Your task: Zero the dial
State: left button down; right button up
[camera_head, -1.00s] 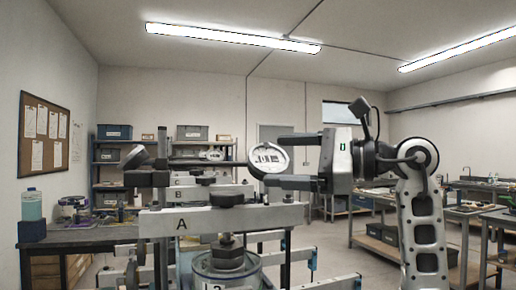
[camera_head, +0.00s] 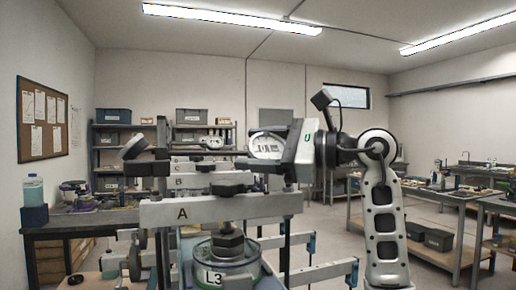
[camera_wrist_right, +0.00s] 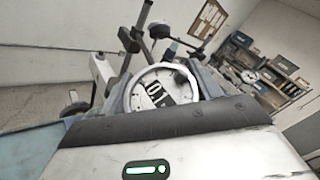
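The round white dial (camera_head: 267,146) with dark figures on its face stands above the right end of the frame beam marked A (camera_head: 225,209). My right gripper (camera_head: 252,148) comes in from the right, one dark finger above the dial and one below. The fingers are apart; I cannot tell whether they touch it. In the right wrist view the dial (camera_wrist_right: 160,90) shows just beyond my gripper's body, its figures tilted and too blurred to read surely. My left gripper is not in view.
Beams marked B (camera_head: 205,181) and C (camera_head: 190,168) stand behind A. A dark post (camera_head: 162,200) rises left of the dial. A bench (camera_head: 95,222) is at the left and another bench (camera_head: 420,236) at the right.

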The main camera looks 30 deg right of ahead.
jog(key=shift+d+f+m+t+h+b, duration=0.1)
jog(key=shift+f+m+t+h+b, duration=0.25)
jog(key=shift+m+t+b, duration=0.45)
jog(key=shift+r+m+t+h+b, duration=0.3)
jog(key=shift+m+t+h+b, duration=0.25)
jog(key=shift+m+t, duration=0.2)
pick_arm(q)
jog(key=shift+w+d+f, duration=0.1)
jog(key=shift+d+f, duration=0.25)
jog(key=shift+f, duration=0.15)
pick_arm(e)
jog(key=shift+r+m+h, duration=0.15)
jog(key=shift+m+h, duration=0.15)
jog(key=shift+m, duration=0.05)
jog(key=o, duration=1)
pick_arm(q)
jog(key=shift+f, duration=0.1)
pick_arm(e)
jog(key=shift+d, duration=0.1)
